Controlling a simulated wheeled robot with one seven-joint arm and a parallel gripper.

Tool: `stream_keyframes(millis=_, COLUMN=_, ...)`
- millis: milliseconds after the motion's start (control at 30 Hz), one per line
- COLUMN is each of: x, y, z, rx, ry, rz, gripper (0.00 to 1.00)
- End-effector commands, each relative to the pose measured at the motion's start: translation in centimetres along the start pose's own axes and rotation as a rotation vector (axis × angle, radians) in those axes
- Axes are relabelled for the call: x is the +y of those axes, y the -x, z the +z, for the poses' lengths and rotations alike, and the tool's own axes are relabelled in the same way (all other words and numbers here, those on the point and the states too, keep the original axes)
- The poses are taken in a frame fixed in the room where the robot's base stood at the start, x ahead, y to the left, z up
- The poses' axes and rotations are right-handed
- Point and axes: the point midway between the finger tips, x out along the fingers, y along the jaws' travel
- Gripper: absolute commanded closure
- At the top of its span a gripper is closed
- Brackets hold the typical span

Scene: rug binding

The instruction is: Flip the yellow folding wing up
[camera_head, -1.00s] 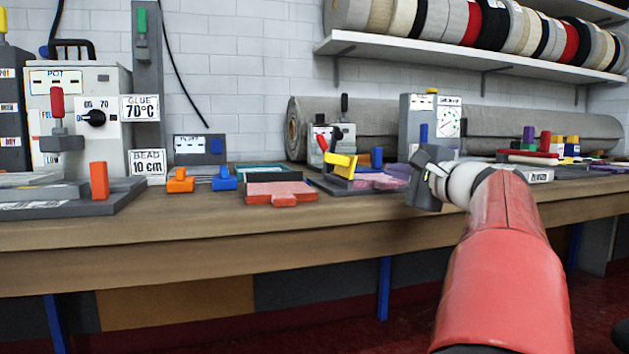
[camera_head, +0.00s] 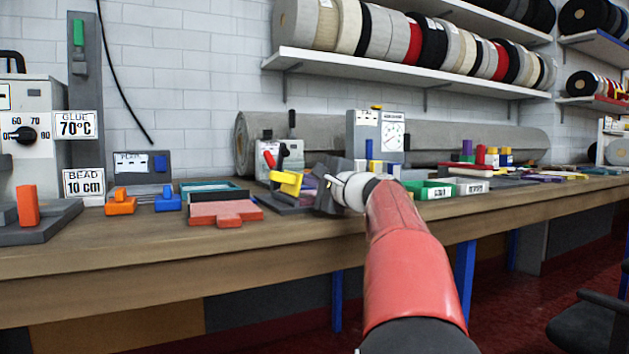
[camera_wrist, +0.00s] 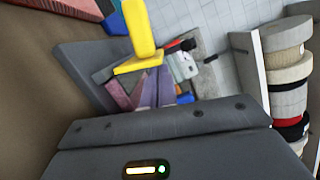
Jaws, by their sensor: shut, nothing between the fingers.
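The yellow folding wing (camera_head: 286,182) is a bent yellow piece on a dark grey base plate (camera_head: 290,206) on the bench. In the wrist view the yellow wing (camera_wrist: 138,32) stands out at the top centre, over pinkish and purple pieces on the grey base (camera_wrist: 88,62). My gripper (camera_head: 322,190) is just right of the wing in the head view, close to it. The gripper's dark body fills the bottom of the wrist view. Its fingers are shut and empty. I cannot tell whether it touches the wing.
A salmon flat piece (camera_head: 222,212) lies left. The bench front strip (camera_head: 130,245) is clear.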

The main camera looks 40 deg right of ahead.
Motion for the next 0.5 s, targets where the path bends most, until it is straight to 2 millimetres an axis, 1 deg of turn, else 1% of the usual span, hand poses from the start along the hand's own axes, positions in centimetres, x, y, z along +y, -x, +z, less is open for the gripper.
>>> stream_keyframes(millis=167, x=0.0, y=0.0, z=0.0, rx=0.0, ry=0.001, rz=0.001, gripper=1.0)
stream_keyframes(millis=233, x=0.1, y=-0.1, z=0.4, rx=-0.003, ry=0.025, rz=0.006, gripper=1.0)
stream_keyframes(millis=400, x=0.0, y=-0.5, z=1.8, rx=-0.005, ry=0.176, rz=0.044, gripper=1.0)
stream_keyframes(millis=500, x=-0.1, y=-0.6, z=2.1, rx=-0.004, ry=0.25, rz=0.062, gripper=1.0)
